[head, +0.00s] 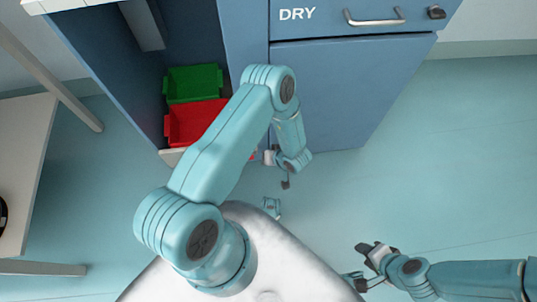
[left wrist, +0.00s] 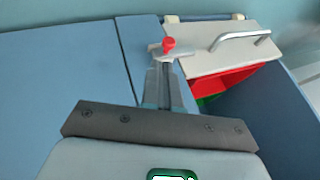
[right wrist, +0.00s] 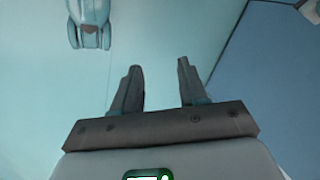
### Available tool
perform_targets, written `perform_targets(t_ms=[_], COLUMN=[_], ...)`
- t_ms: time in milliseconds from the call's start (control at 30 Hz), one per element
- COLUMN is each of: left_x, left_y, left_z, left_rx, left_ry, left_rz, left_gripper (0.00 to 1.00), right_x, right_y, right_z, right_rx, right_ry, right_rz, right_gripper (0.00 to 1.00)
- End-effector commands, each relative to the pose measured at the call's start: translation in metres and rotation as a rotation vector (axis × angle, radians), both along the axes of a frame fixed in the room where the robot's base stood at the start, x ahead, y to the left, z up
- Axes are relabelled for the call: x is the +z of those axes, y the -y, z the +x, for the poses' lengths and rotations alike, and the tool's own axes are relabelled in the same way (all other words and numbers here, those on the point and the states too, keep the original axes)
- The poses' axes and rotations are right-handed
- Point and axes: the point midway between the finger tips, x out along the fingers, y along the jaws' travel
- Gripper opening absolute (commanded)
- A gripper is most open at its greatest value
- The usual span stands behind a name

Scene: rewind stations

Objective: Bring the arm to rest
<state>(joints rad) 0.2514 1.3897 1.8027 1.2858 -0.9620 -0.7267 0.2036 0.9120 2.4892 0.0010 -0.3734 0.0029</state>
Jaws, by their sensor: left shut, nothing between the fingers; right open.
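My left arm (head: 222,145) rises across the middle of the head view and bends down at its elbow. Its gripper (head: 286,182) hangs small and partly hidden in front of the blue cabinet. In the left wrist view the left gripper (left wrist: 164,66) has its fingers together, with nothing visible between them. My right arm (head: 470,278) comes in from the lower right of the head view. Its gripper (head: 360,264) is over the floor, and in the right wrist view the fingers (right wrist: 159,66) stand apart and empty.
The blue cabinet (head: 340,95) marked DRY has a drawer handle (head: 374,18). A green bin (head: 193,83) and a red bin (head: 195,121) are in the open compartment beside it. A red-topped fitting (left wrist: 169,44) shows beyond the left fingertips. A table (head: 25,165) stands left. Floor (head: 470,150) at right is clear.

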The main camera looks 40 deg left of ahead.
Motion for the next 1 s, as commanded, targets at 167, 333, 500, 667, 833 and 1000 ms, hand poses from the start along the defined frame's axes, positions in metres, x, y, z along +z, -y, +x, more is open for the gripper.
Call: perform_targets(t_ms=[167, 333, 500, 667, 833, 1000], left_x=[-0.001, -0.001, 0.007, 0.056, 0.089, 0.109], left_y=[-0.002, -0.003, -0.006, -0.005, 0.056, 0.12], left_z=[-0.001, -0.001, 0.008, 0.037, 0.035, -0.011], left_rx=[0.002, 0.002, 0.001, -0.148, -0.444, -0.622], left_ry=[-0.001, -0.001, 0.02, 0.098, 0.18, 0.149], left_rz=[0.0, 0.0, 0.005, -0.027, -0.282, -0.564], left_gripper=[0.0, 0.0, 0.0, 0.0, 0.0, 0.0], right_x=[-0.001, -0.001, 0.0, -0.002, -0.004, -0.005], right_y=[0.0, 0.0, -0.001, -0.004, -0.008, -0.01], right_z=[0.0, 0.0, 0.0, -0.004, -0.011, -0.016], right_rx=[0.001, 0.0, 0.002, 0.014, 0.028, 0.037], right_ry=[0.0, 0.0, 0.0, -0.011, -0.027, -0.039], right_rz=[0.0, 0.0, 0.0, 0.003, 0.007, 0.01], right_gripper=[0.43, 0.43, 0.43, 0.43, 0.43, 0.43])
